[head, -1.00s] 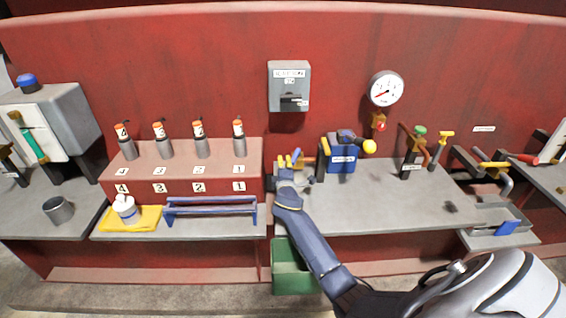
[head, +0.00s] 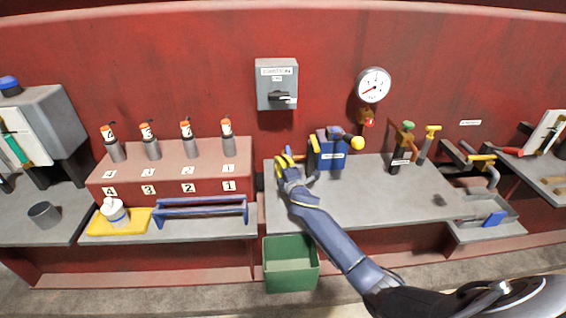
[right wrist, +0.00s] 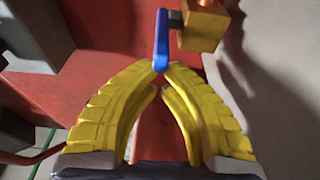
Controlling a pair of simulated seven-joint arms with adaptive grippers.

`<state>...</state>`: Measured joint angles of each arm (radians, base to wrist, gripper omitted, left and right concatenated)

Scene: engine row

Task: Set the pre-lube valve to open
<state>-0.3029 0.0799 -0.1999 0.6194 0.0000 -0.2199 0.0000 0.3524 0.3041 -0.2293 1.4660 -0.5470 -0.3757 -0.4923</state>
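A small valve with a brass-yellow body (right wrist: 203,25) and a blue lever (right wrist: 162,40) shows at the top of the right wrist view. The lever points down toward the camera. The yellow fingertips of my right gripper (right wrist: 162,70) come together at the lever's lower end, one on each side, and appear shut on it. In the head view my right gripper (head: 289,160) is at the back left of the middle bench, beside the blue pump unit (head: 331,153). There the gripper and arm mostly hide the valve, and its label cannot be read. My left gripper is not in view.
A grey switch box (head: 277,84) and a round gauge (head: 374,85) are on the red wall. A green-topped lever (head: 403,146) stands to the right. A green bin (head: 291,266) is below the bench front (head: 390,205). The bench's right half is mostly clear.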

